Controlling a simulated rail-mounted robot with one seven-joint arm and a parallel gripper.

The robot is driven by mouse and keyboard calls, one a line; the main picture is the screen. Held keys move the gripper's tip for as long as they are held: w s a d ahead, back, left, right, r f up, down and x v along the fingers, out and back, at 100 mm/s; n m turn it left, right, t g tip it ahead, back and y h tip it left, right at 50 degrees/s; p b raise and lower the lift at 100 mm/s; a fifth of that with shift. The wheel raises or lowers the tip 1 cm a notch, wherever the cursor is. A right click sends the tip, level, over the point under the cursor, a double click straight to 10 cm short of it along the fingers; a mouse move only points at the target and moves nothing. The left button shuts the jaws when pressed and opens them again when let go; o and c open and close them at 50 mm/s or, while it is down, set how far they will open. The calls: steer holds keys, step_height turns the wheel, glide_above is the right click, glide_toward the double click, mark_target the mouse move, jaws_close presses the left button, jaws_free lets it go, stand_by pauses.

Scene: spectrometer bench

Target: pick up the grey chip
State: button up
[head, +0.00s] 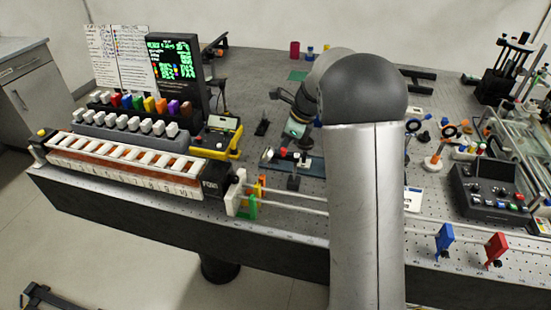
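I cannot make out the grey chip for sure. A row of small coloured pieces (149,104) stands in a dark rack at the left, with a darker, greyish-brown one (186,109) at its right end. A row of pale caps (133,123) stands on a grey block in front of it. My arm rises in the middle of the head view and bends away over the bench. Dark parts that seem to be my gripper (284,97) show left of the arm's bend, right of the coloured row. Its fingertips are not clear, and nothing is visibly held.
A long white-slotted rack (128,168) lies along the front left edge. A dark display (178,65) stands behind the coloured row. Blue (445,240) and red (496,248) upright pieces and a black control box (490,190) are at the right. The bench's back middle (255,75) is fairly clear.

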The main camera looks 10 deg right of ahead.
steer(key=p+x, duration=0.1)
steer(key=x, duration=0.4)
steer(key=shift+a+f, duration=0.1)
jaws_close()
